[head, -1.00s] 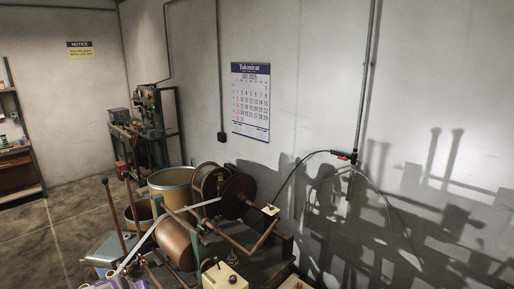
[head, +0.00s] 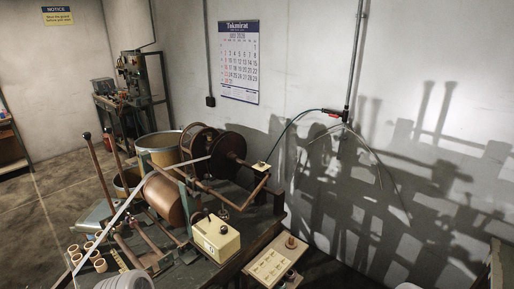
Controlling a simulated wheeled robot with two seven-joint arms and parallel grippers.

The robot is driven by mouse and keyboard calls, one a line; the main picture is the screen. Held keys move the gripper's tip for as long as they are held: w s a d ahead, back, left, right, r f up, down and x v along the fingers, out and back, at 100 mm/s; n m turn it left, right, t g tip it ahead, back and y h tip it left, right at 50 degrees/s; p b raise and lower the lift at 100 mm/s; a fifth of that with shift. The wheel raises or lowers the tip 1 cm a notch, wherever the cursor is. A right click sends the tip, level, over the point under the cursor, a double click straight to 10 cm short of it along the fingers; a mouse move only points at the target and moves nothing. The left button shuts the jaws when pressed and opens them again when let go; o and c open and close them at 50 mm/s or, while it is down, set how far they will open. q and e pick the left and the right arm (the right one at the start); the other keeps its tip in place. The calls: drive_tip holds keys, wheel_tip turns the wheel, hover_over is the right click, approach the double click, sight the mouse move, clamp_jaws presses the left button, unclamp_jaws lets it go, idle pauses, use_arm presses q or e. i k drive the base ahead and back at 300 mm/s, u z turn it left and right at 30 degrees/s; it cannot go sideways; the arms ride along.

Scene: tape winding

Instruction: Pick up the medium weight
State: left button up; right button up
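Neither of my grippers shows in the head view. A cream slotted block (head: 268,267) lies at the lower right of the bench. A small round brownish piece with a knob-like top (head: 291,243) stands at its far right corner, and another small dark piece (head: 290,276) is beside its right side. These may be weights, but I cannot tell which, if any, is the medium weight. The winding machine has a brown drum (head: 164,200), a dark disc (head: 228,152) and a pale tape strip (head: 122,208) running down to the lower left.
A cream box with a knob (head: 216,238) sits at the bench front. Several tan cups (head: 98,264) and a pale ribbed round thing (head: 126,281) are at lower left. A metal drum (head: 159,147) stands behind. A hose (head: 290,127) hangs from the wall pipe.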

sight(224, 216)
drive_tip(key=z, duration=1.3)
drive_tip(key=i, duration=0.7)
drive_tip(key=u, duration=0.65)
